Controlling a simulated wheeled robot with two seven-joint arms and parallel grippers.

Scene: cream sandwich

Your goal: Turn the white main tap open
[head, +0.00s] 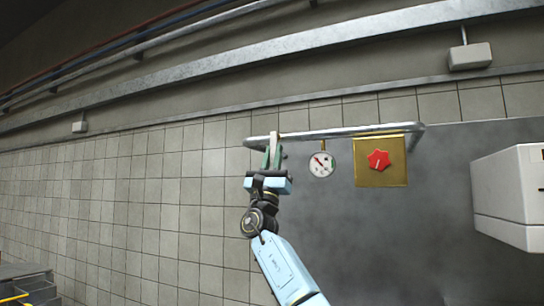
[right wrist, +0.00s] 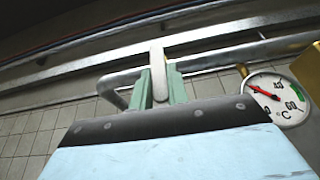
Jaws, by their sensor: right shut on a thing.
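The white main tap (head: 274,139) is a short pale lever on the left end of a metal pipe on the tiled wall. It also shows in the right wrist view (right wrist: 158,72), standing upright between the green fingers. My right gripper (head: 272,158) reaches up from below and is shut on the tap, with its green fingers on either side of it. The fingers also show in the right wrist view (right wrist: 159,90). The tap's lower part is partly hidden by the fingers. My left gripper is not in view.
A round temperature gauge (head: 322,164) hangs under the pipe (head: 345,132), just right of my gripper. A brass plate with a red star-shaped knob (head: 378,160) is further right. A white box (head: 512,195) stands at the right edge.

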